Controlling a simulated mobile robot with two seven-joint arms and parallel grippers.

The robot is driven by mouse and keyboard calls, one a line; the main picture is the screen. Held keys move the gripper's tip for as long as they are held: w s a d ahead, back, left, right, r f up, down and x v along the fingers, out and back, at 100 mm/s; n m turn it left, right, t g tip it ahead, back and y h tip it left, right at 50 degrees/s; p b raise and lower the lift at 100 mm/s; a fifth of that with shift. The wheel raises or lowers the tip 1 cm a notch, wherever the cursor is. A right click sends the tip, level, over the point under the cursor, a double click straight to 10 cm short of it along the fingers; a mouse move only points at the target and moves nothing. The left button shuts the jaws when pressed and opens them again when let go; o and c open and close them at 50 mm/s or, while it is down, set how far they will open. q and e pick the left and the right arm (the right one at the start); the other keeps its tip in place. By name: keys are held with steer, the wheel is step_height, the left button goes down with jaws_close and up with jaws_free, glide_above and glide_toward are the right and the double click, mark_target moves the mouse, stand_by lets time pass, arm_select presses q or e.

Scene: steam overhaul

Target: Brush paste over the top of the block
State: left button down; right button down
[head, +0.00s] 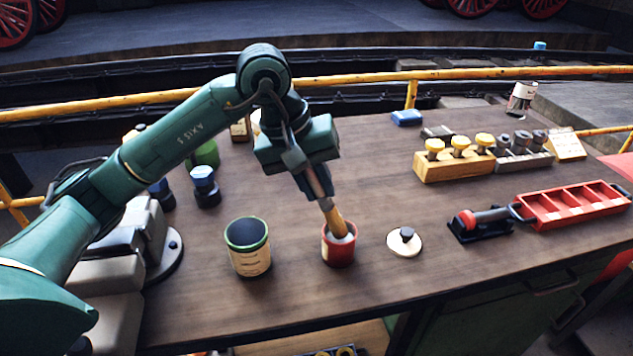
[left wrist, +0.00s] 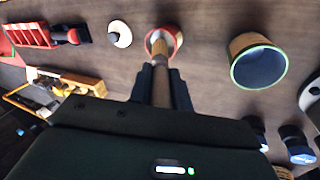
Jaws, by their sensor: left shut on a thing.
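My left gripper (head: 322,197) is shut on a wooden-handled brush (head: 335,219) and holds it tilted. The brush's lower end is inside a small red pot (head: 339,251), so its tip is hidden. The brush handle (left wrist: 161,88) and red pot rim (left wrist: 177,40) also show in the left wrist view. A round cream lid with a dark knob (head: 405,243) lies right of the pot. A long block (head: 455,167), yellow at left and grey at right, stands at the back right with yellow and grey knobs on top. My right gripper is not in view.
A green-rimmed can (head: 248,251) stands left of the pot. A red compartment tray (head: 575,207) and a red-handled tool on a black base (head: 482,222) lie at right. Dark jars with blue tops (head: 204,184) stand at left. The table middle is clear.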

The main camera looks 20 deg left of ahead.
arm_select(q)
steer(key=shift+f+b, duration=0.5)
stand_by(0.3)
steer(key=shift+s+f+b, duration=0.1)
steer(key=shift+f+b, duration=0.1)
steer(key=shift+b, duration=0.2)
stand_by(1.6)
steer(key=shift+r, duration=0.1)
steer(key=shift+r+p, duration=1.15)
steer(key=shift+r, duration=0.95)
steer(key=shift+r+p, duration=0.75)
steer(key=shift+r, duration=0.75)
steer(key=shift+f, duration=0.1)
